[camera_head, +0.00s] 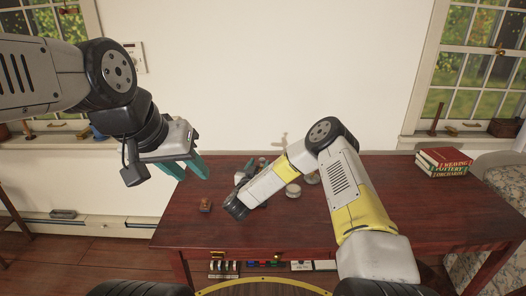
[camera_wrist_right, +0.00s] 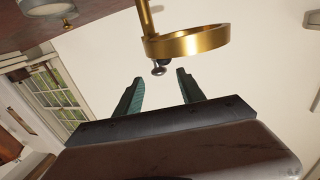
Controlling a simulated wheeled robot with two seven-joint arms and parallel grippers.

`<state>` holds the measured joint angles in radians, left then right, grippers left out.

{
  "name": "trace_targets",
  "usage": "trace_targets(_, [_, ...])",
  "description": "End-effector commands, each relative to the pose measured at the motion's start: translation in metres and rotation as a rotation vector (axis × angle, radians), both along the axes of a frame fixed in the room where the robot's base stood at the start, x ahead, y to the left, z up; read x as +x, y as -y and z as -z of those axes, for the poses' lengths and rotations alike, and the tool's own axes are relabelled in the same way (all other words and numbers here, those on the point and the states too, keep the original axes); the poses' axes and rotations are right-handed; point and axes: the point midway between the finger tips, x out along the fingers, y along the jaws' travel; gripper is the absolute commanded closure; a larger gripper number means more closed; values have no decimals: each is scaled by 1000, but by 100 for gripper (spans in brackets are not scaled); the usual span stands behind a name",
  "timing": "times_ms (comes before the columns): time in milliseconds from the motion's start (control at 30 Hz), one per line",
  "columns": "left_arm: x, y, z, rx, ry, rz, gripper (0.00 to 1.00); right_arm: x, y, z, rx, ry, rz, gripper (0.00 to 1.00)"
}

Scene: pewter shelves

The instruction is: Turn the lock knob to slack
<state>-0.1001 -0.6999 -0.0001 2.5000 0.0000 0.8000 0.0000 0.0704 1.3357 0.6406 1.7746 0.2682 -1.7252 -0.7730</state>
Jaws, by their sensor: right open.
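A brass ring (camera_wrist_right: 188,42) on a thin brass post (camera_wrist_right: 146,18) shows at the top of the right wrist view. A small dark and silver lock knob (camera_wrist_right: 159,69) sticks out under the ring's near left side. My right gripper (camera_wrist_right: 159,76) is open; its two teal fingers point at the knob, with their tips on either side of it in the picture. I cannot tell whether they touch it. In the head view my right arm hides most of the ring's stand. My left gripper (camera_head: 190,179) hangs above the table's left part, teal fingers apart and empty.
The dark red wooden table (camera_head: 400,200) stands against a pale wall. A small wooden block (camera_head: 205,204) lies at its left, pale round items (camera_head: 293,190) lie beside my right arm, and stacked books (camera_head: 443,162) lie at the back right. The table's right side is mostly clear.

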Motion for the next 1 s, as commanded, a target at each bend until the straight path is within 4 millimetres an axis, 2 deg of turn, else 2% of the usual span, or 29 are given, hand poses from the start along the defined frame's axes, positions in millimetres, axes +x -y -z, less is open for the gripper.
trace_targets(133, [0,0,0,0,0,0,64,12,5,1,0,2,9,54])
trace_targets(500, [0,0,0,0,0,0,64,65,19,1,0,2,6,54])
trace_targets(667, [0,0,0,0,0,0,64,74,21,0,0,2,5,54])
trace_targets(900, [0,0,0,0,0,0,64,74,21,0,-1,2,4,54])
trace_targets(1000, [0,0,0,0,0,0,64,74,21,0,-1,2,4,73])
